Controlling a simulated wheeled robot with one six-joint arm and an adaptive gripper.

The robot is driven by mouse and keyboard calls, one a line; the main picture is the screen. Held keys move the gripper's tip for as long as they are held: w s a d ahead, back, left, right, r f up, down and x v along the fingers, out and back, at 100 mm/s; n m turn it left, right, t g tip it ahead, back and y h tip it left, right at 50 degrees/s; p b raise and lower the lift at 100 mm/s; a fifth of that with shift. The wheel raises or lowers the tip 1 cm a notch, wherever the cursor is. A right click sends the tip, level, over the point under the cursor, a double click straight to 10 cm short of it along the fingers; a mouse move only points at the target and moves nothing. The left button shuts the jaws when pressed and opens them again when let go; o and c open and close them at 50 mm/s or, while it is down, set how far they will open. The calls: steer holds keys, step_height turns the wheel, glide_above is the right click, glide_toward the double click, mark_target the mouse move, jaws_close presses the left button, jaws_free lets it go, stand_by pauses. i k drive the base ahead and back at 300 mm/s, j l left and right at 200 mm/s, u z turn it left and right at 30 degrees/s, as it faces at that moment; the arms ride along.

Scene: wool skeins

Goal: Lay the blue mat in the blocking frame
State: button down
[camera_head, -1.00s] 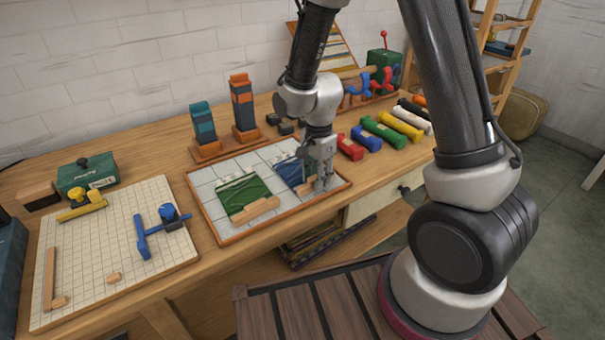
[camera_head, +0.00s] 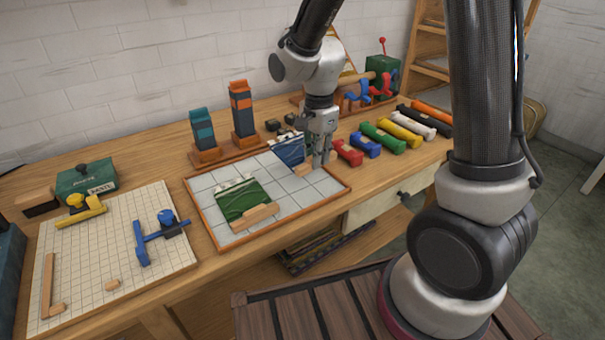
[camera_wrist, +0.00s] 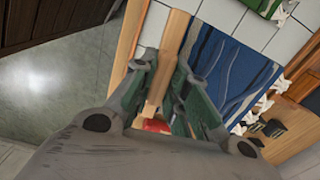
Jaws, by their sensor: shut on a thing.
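The blue mat (camera_head: 288,148), with white tassels and a wooden bar (camera_head: 303,169), is at the far right part of the blocking frame (camera_head: 312,188), a wood-rimmed board of grey tiles. My gripper (camera_head: 320,162) is shut on the wooden bar, at the frame's right side. In the wrist view the bar (camera_wrist: 168,55) runs between the fingers, and the striped blue mat (camera_wrist: 230,65) spreads beside them. My gripper hides part of the mat in the head view. I cannot tell whether the mat touches the tiles. A green mat (camera_head: 240,200) with its own bar lies in the frame's left half.
Several coloured skeins (camera_head: 382,136) lie in a row right of the frame. Two skein posts (camera_head: 242,110) stand behind it. A gridded board (camera_head: 110,260) with a blue tool (camera_head: 155,235) lies at the left. Small dark blocks (camera_head: 287,125) sit behind the blue mat.

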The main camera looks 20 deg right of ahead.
mark_target(89, 255)
steer(key=k+j, duration=0.1)
steer(key=j, duration=0.35)
steer(key=k+j, duration=0.1)
steer(key=j, duration=0.35)
steer(key=k+j, duration=0.1)
steer(key=j, duration=0.75)
steer(key=k+j, duration=0.15)
steer(key=j, duration=0.3)
steer(key=k+j, duration=0.1)
steer(key=j, duration=0.35)
